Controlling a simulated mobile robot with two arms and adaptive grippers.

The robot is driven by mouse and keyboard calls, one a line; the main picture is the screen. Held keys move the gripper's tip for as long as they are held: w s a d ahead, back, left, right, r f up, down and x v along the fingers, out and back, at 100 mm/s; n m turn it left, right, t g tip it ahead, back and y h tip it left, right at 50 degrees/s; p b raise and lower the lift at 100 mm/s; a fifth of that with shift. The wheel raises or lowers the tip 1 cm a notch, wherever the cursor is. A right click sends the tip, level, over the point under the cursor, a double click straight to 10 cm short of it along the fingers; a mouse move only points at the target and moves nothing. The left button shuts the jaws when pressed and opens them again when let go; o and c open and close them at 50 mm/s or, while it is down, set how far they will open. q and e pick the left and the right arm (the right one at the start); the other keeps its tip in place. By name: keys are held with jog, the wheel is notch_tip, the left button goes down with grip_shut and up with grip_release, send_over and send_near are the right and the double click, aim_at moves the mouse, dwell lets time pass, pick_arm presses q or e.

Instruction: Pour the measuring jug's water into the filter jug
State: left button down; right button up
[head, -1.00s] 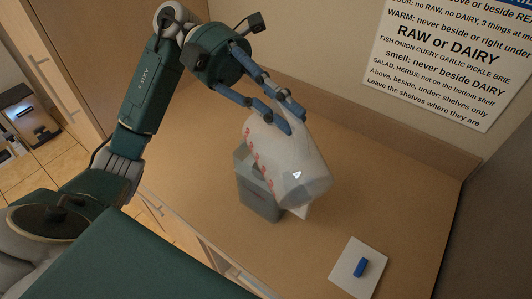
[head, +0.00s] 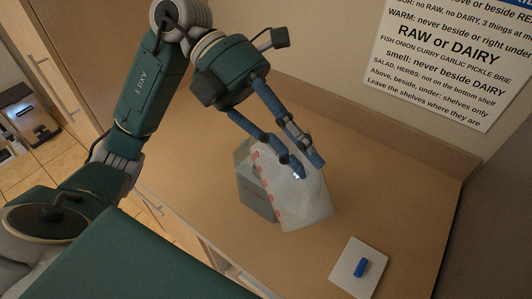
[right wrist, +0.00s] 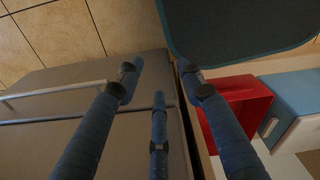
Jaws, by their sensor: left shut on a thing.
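The measuring jug (head: 303,203) is a whitish, translucent vessel with red marks on its left side, in the middle of the head view. My left gripper (head: 309,167) is shut on its upper part from above. The jug looks close to upright, leaning a little. The filter jug (head: 257,198) is a grey, boxy vessel on the counter just left of and partly behind the measuring jug, which hides part of it. I cannot tell whether the two touch, nor see any water level. My right gripper (right wrist: 160,78) has its fingers spread and empty in the right wrist view.
A blue piece (head: 361,268) lies on a white square (head: 347,278) at the counter's right front. The counter (head: 400,190) is clear around it. A sign (head: 450,60) is on the back wall. A red container (right wrist: 238,108) shows beneath my right gripper's side.

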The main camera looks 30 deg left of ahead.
aim_at(316, 216)
pick_arm(q)
jog(key=shift+s+d+f+t+y, duration=0.15)
jog(key=shift+s+d+f+y, duration=0.1)
jog(key=shift+d+f+y, duration=0.15)
jog(key=shift+s+d+f+t+y, duration=0.2)
jog(key=shift+s+f+y, duration=0.1)
jog(key=shift+f, duration=0.15)
jog(key=shift+s+d+f+m+t+y+p, duration=0.2)
jog(key=shift+s+d+m+t+y+p, duration=0.55)
jog(key=shift+d+y+p, duration=0.3)
jog(key=f, duration=0.1)
jog(key=s+d+y, duration=0.1)
jog(key=f+t, duration=0.1)
jog(key=shift+s+d+f+y, duration=0.25)
jog(key=shift+d+f, duration=0.05)
jog(key=shift+f, duration=0.05)
jog(key=s+d+f+m+t+y+b, duration=0.1)
jog(key=d+f+t+y+b, duration=0.1)
jog(key=f+b, duration=0.5)
jog(key=s+d+f+t+y+b, duration=0.1)
jog(key=s+d+f+y+b, duration=0.2)
jog(key=b, duration=0.7)
jog(key=shift+t, duration=0.3)
jog(key=r, duration=0.1)
jog(key=a+r+p, duration=0.1)
jog(key=r, duration=0.1)
jog(key=w+r+p, duration=0.1)
jog(key=shift+a+r, duration=0.15)
jog(key=shift+r, duration=0.25)
